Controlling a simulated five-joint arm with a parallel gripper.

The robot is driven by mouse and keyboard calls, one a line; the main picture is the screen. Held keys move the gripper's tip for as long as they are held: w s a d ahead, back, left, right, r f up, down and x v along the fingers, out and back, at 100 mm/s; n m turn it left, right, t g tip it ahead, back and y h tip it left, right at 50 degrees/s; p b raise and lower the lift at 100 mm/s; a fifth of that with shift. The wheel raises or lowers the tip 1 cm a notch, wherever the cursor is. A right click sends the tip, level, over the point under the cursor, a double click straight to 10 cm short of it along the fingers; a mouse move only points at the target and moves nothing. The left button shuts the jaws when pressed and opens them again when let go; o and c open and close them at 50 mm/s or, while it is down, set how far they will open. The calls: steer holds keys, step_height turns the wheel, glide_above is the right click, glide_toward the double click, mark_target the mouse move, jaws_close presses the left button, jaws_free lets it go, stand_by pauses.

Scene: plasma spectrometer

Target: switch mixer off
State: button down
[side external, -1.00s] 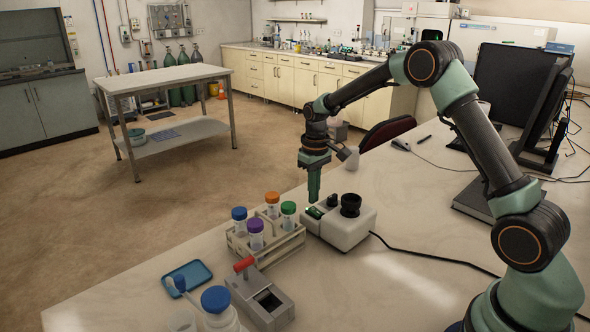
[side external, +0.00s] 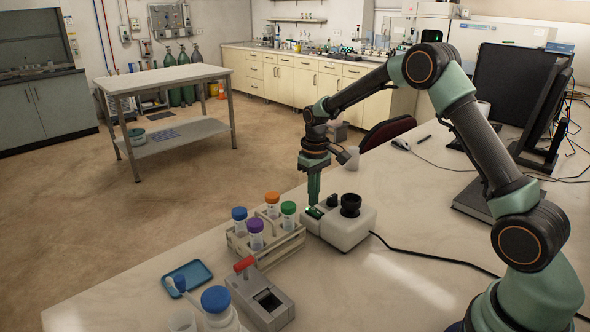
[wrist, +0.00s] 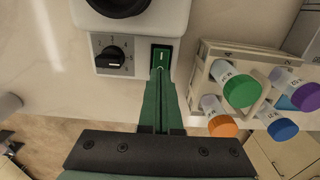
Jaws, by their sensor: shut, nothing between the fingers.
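The mixer (side external: 345,232) is a white box with a black cup on top, standing on the bench with a black cable running off to the right. In the wrist view its front panel shows a black dial (wrist: 111,56) with numbers and a green rocker switch (wrist: 161,56) with a white mark. My gripper (side external: 313,201) points down over the switch end of the mixer. In the wrist view my gripper (wrist: 160,72) has its fingers shut together, with the tips at the lower edge of the switch. I cannot tell whether they touch it.
A rack (side external: 266,243) of tubes with blue, purple, orange and green caps stands close to the left of the mixer. A grey block with a red handle (side external: 260,298), a blue tray (side external: 188,275) and a blue-capped bottle (side external: 217,305) are nearer.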

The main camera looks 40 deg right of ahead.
mark_target(313, 210)
steer(key=shift+f, duration=0.8)
stand_by(0.4)
steer(key=shift+r, duration=3.55)
steer(key=shift+r, duration=0.1)
steer(key=s+a+r+t, duration=0.3)
steer(key=s+a+r, duration=0.2)
steer(key=s+r, duration=0.45)
steer(key=s+a+r+t, duration=0.2)
steer(key=s+a, duration=0.1)
steer(key=s, duration=0.8)
steer(key=shift+a+t, duration=0.25)
steer(key=shift+t, duration=0.05)
